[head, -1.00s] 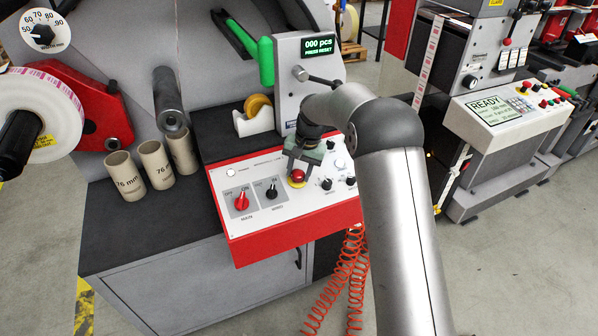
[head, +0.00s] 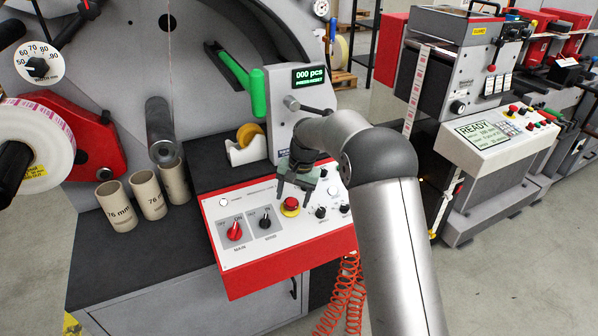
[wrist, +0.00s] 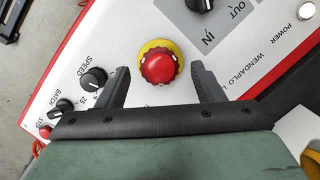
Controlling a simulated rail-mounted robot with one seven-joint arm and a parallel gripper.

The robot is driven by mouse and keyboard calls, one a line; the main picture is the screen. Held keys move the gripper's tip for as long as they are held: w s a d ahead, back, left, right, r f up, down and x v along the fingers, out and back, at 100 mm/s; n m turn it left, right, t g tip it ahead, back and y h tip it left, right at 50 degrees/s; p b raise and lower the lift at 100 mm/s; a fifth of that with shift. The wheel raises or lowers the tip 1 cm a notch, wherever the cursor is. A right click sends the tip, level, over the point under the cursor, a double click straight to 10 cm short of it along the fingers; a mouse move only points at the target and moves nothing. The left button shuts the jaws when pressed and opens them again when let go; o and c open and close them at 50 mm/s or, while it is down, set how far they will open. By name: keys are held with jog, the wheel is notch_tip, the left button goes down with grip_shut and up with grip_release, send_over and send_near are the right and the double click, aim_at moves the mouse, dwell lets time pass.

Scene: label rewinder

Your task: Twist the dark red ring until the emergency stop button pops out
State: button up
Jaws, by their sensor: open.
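The emergency stop button (head: 291,202) sits on the white, red-edged control panel (head: 262,252). In the wrist view it is a red button (wrist: 158,67) with a scalloped dark red ring (wrist: 160,82) around it, above a yellow disc (wrist: 146,46). My gripper (head: 294,195) is open over the panel, fingers pointing down at the button. In the wrist view my gripper (wrist: 160,70) has one finger on each side of the button, with a visible gap on both sides. I cannot tell how far the fingertips are above the panel.
Near the button are black knobs (wrist: 93,79), a red switch (head: 234,231) and a black switch (head: 265,217). Orange coiled hose (head: 347,290) hangs below the panel's front edge.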

jog(key=d+r, duration=0.3)
jog(key=r, duration=1.2)
jog(key=shift+w+r+b, duration=0.15)
jog(key=shift+r+b, duration=0.1)
jog(key=shift+b, duration=0.15)
jog(key=s+d+n+h, duration=0.1)
jog(key=s+d, duration=0.3)
jog(key=s, duration=0.4)
jog(key=s+d, duration=0.4)
jog(key=s, duration=0.4)
jog(key=s+d+f, duration=0.2)
jog(key=s, duration=0.5)
jog(key=s+d+f+n, duration=0.1)
jog(key=s+d+f, duration=0.1)
jog(key=s, duration=0.6)
jog(key=s+d+f+n+h, duration=0.1)
jog(key=s+d+f, duration=0.1)
jog(key=s+f, duration=0.2)
jog(key=s, duration=0.3)
jog(key=shift+s+d+t, duration=0.25)
jog(key=shift+s+t, duration=0.05)
jog(key=shift+s, duration=0.05)
jog(key=shift+f, duration=0.1)
